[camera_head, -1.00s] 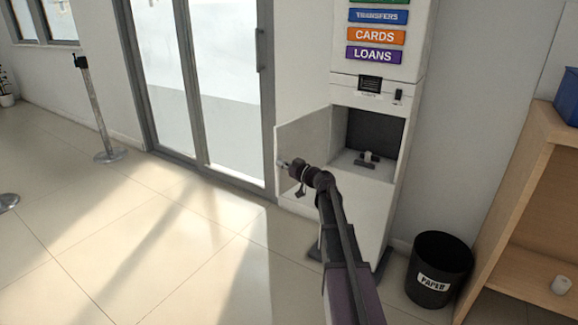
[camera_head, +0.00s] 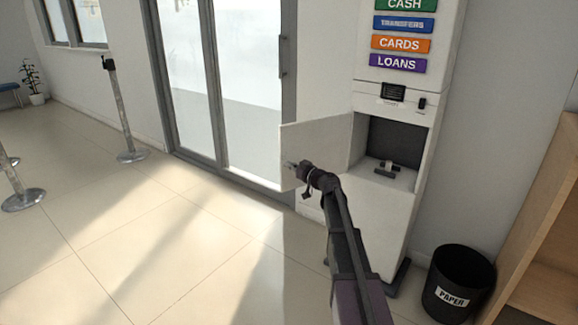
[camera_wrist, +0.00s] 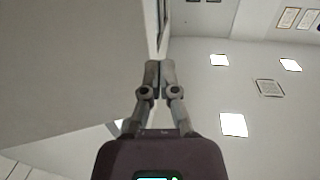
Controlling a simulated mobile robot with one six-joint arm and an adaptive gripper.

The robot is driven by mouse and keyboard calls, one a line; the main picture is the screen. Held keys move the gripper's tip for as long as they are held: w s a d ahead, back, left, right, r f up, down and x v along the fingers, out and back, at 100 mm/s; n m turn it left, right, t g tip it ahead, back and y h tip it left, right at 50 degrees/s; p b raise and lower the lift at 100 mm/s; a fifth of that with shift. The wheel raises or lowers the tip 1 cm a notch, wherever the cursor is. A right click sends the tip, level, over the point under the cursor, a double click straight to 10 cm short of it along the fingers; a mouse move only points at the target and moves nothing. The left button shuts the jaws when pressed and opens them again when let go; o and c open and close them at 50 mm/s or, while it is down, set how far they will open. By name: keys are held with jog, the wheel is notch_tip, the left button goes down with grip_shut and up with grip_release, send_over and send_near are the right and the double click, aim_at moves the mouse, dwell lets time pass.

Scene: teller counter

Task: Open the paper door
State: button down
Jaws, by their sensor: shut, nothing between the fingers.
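The paper door (camera_head: 318,148) is a pale panel on the left side of the white ticket kiosk (camera_head: 378,215). It stands swung wide out to the left, and the dark paper compartment (camera_head: 397,142) behind it is exposed, with a small dark holder (camera_head: 390,168) inside. My gripper (camera_head: 292,165) is in front of the door's lower outer part. In the wrist view my gripper (camera_wrist: 159,68) is shut and empty, its fingertips together beside a large grey panel (camera_wrist: 70,65) that looks like the door. I cannot tell whether they touch it.
A black bin marked PAPER (camera_head: 457,284) stands right of the kiosk, before a wooden shelf (camera_head: 535,225). Glass doors (camera_head: 245,90) are behind and left. A queue post (camera_head: 122,110) stands farther left.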

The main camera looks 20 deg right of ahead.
jog(key=s+d, duration=0.3)
jog(key=s, duration=1)
jog(key=shift+a, duration=0.1)
jog(key=s+a+f+g+h, duration=0.1)
jog(key=s+a+f+g, duration=1)
jog(key=a, duration=0.4)
jog(key=s+f+m+g+h, duration=0.2)
jog(key=s+f+m+h, duration=0.15)
jog(key=s, duration=0.45)
jog(key=s+f+m+g+h, duration=0.2)
jog(key=s+f+g+h, duration=0.15)
jog(key=s, duration=0.55)
notch_tip(320, 180, up, 33)
jog(key=p, duration=3.3)
jog(key=shift+w+d+t+h+p, duration=0.3)
jog(key=shift+w+d+t+h, duration=0.05)
jog(key=shift+d+h, duration=0.05)
